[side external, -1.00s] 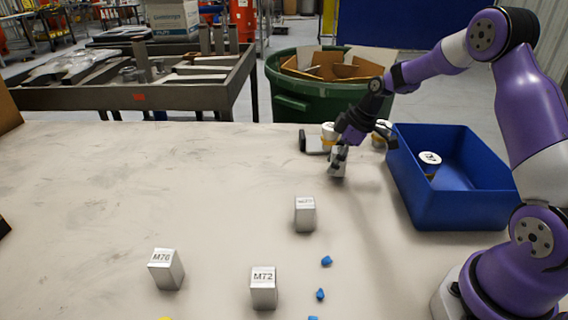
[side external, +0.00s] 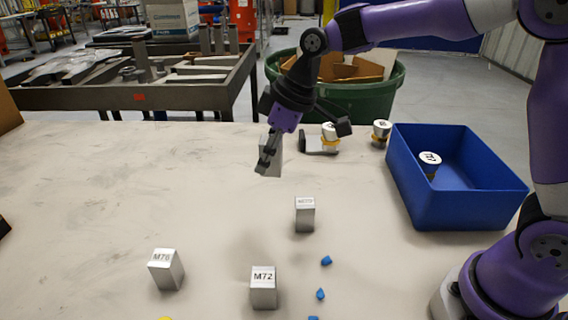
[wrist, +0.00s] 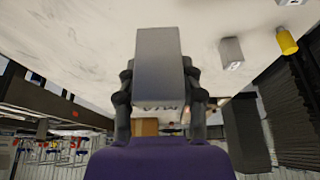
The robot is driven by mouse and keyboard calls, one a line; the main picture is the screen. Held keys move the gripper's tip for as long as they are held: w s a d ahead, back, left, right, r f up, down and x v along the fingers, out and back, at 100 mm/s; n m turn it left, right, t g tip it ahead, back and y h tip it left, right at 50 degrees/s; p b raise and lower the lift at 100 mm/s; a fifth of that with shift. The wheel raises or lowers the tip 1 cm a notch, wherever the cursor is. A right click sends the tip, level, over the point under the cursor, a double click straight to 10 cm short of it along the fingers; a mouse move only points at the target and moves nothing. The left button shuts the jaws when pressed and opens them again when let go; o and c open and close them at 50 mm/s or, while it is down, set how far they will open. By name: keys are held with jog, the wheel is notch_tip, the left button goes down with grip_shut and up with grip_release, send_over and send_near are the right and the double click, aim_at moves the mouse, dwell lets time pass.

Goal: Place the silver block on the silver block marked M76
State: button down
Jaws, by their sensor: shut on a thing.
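My gripper (side external: 268,160) is shut on a silver block (side external: 276,163) and holds it above the table, left of the bin. In the wrist view the held silver block (wrist: 160,65) sits between the fingers, with blurred lettering on one end. The silver block marked M76 (side external: 167,272) stands upright on the table at the front left, with its label on top. My gripper is behind it and to its right, well apart from it. A silver block marked M72 (side external: 264,290) and another silver block with an unclear label (side external: 305,216) stand on the table too.
A blue bin (side external: 460,205) stands at the right, with a white-topped labelled part (side external: 429,164) in it. Several small blue pieces (side external: 326,260) lie near the front. White-topped parts (side external: 381,131) stand at the back edge. The left of the table (side external: 90,190) is clear.

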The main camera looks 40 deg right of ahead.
jog(key=s+a+r, duration=0.2)
jog(key=s+a, duration=0.1)
jog(key=a, duration=0.5)
jog(key=s+a+r, duration=0.1)
jog(key=s+a, duration=0.2)
jog(key=a, duration=0.6)
jog(key=s+a+r, duration=0.2)
jog(key=s+a, duration=0.2)
jog(key=a, duration=0.4)
send_over(157, 256)
jog(key=shift+n, duration=0.3)
notch_tip(157, 256, down, 7)
jog(key=shift+s+r, duration=0.1)
jog(key=shift+f, duration=2.05)
jog(key=shift+f, duration=0.1)
jog(key=shift+c, duration=2.3)
grip_release()
